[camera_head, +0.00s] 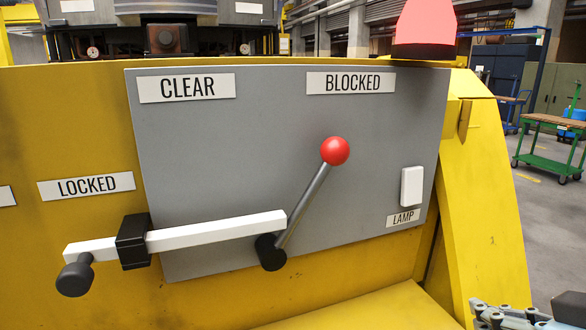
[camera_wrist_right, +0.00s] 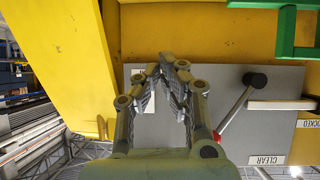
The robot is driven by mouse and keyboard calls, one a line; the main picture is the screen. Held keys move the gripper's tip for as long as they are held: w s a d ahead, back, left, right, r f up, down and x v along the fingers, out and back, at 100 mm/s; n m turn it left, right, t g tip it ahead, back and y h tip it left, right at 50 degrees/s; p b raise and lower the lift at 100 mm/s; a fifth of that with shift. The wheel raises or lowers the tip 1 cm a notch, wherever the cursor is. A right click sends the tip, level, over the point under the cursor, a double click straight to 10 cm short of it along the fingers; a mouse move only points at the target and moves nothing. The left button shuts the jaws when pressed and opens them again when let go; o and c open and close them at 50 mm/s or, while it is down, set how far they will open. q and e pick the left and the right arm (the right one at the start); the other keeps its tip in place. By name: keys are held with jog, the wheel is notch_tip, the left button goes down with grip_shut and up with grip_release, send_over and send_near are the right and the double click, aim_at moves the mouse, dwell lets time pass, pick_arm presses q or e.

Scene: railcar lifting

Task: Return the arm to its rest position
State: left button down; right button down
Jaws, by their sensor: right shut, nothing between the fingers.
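My right gripper (camera_head: 500,316) shows at the bottom right corner of the head view, right of the yellow housing and partly cut off. In the wrist view its fingers (camera_wrist_right: 167,66) are together with nothing between them. It touches no control. In the head view, a lever with a red ball knob (camera_head: 335,151) leans up and right toward the BLOCKED label (camera_head: 350,83). A white bar (camera_head: 215,232) runs through a black bracket (camera_head: 133,241), its right end near the lever's black hub (camera_head: 271,252). My left gripper is not in view.
A grey panel (camera_head: 230,140) carries the CLEAR label (camera_head: 187,87) and a white lamp switch (camera_head: 411,186). The LOCKED label (camera_head: 86,186) is left of it. A red beacon (camera_head: 425,25) stands on top. A green cart (camera_head: 550,150) stands at right, with open floor before it.

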jog(key=s+d+f+m+g+h, duration=0.1)
jog(key=s+f+g+h, duration=0.2)
jog(key=s, duration=0.5)
jog(key=s+d+f+m+g+h, duration=0.1)
jog(key=s+f+m+g, duration=0.15)
jog(key=s+g, duration=0.35)
jog(key=s+d+f+b, duration=0.1)
jog(key=s+f+b, duration=0.15)
jog(key=f, duration=1.55)
jog(key=s+d+f+b, duration=0.2)
jog(key=f+b, duration=0.1)
jog(key=f, duration=1.4)
jog(key=s+f+g+b, duration=0.1)
jog(key=s+f+b, duration=0.2)
jog(key=s+f, duration=1.4)
jog(key=shift+d+g, duration=0.2)
jog(key=shift+g, duration=0.1)
jog(key=shift+f+n, duration=0.1)
jog(key=shift+n, duration=0.15)
